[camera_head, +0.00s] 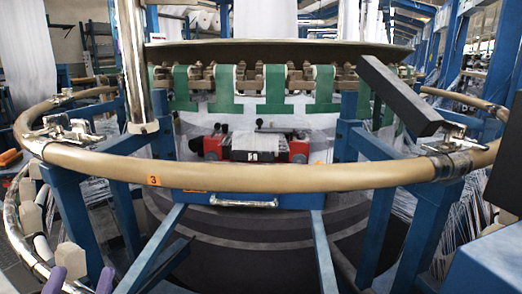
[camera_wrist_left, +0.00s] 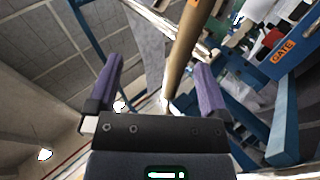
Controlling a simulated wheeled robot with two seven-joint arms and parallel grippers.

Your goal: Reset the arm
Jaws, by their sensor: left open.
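My left gripper (camera_head: 85,274) is at the bottom left of the head view, with its two purple fingers apart. It sits below and outside the tan ring rail (camera_head: 230,178) of the loom, near the curved metal tube (camera_head: 20,235). In the left wrist view my left gripper (camera_wrist_left: 160,65) is open, with nothing between its fingers except background. The tan rail (camera_wrist_left: 183,45) runs past beyond the fingers, near the right one. I cannot tell whether anything touches the gripper. My right gripper is not in view.
Blue frame posts (camera_head: 75,215) stand inside the rail close to my left gripper. A red and black shuttle unit (camera_head: 258,147) is in the loom's middle. A black slanted bar (camera_head: 400,95) sits above the rail at right. The wrist view shows a blue beam (camera_wrist_left: 285,125).

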